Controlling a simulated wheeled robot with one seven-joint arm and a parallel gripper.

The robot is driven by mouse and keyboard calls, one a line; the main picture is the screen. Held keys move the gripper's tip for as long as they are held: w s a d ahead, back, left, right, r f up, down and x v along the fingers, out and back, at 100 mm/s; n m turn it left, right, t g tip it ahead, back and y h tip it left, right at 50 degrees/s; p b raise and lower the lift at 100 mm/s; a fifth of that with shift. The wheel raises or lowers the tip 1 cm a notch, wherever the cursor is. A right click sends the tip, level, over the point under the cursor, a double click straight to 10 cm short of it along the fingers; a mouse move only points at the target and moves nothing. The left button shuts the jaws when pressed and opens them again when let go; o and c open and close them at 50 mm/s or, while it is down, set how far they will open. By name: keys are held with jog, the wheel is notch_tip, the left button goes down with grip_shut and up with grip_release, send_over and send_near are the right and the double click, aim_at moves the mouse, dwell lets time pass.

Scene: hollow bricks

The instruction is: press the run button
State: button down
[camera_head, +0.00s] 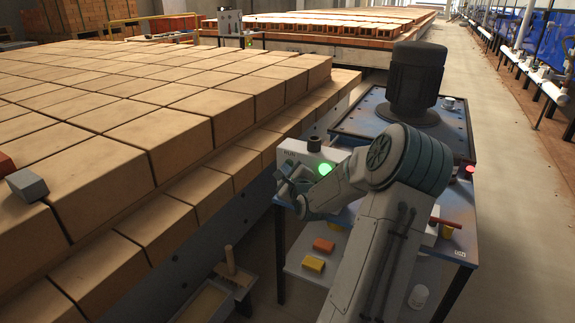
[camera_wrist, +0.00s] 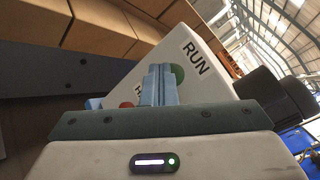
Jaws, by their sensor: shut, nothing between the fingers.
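A white control box (camera_head: 300,153) with a RUN label stands at the near end of the blue-grey machine table. In the wrist view, the green run button (camera_wrist: 179,74) sits beside the large RUN lettering, partly hidden by my fingers. A red button (camera_wrist: 126,105) shows to its lower left, with a label partly covered. My gripper (camera_wrist: 159,72) is shut and empty, its blue-grey fingertips in front of the green button. I cannot tell whether they touch it. In the head view my gripper (camera_head: 281,175) is close to the box face, near a bright green round light (camera_head: 325,169).
Large stacks of bricks (camera_head: 170,95) fill the left side. A dark motor (camera_head: 414,80) stands on the table behind my arm. A lower shelf holds an orange block (camera_head: 323,245) and a yellow block (camera_head: 313,263). The floor at right (camera_head: 520,200) is clear.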

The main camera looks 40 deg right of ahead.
jog(key=shift+s+a, duration=0.1)
jog(key=shift+a, duration=0.05)
jog(key=shift+s+a+p, duration=0.15)
jog(key=shift+s+a, duration=0.25)
jog(key=shift+a, duration=0.5)
jog(key=shift+s+a+p, duration=0.1)
jog(key=shift+s+a, duration=0.25)
jog(key=shift+a, duration=0.6)
jog(key=shift+s+a+p, duration=0.15)
jog(key=shift+s+a, duration=0.25)
jog(key=shift+a, duration=0.5)
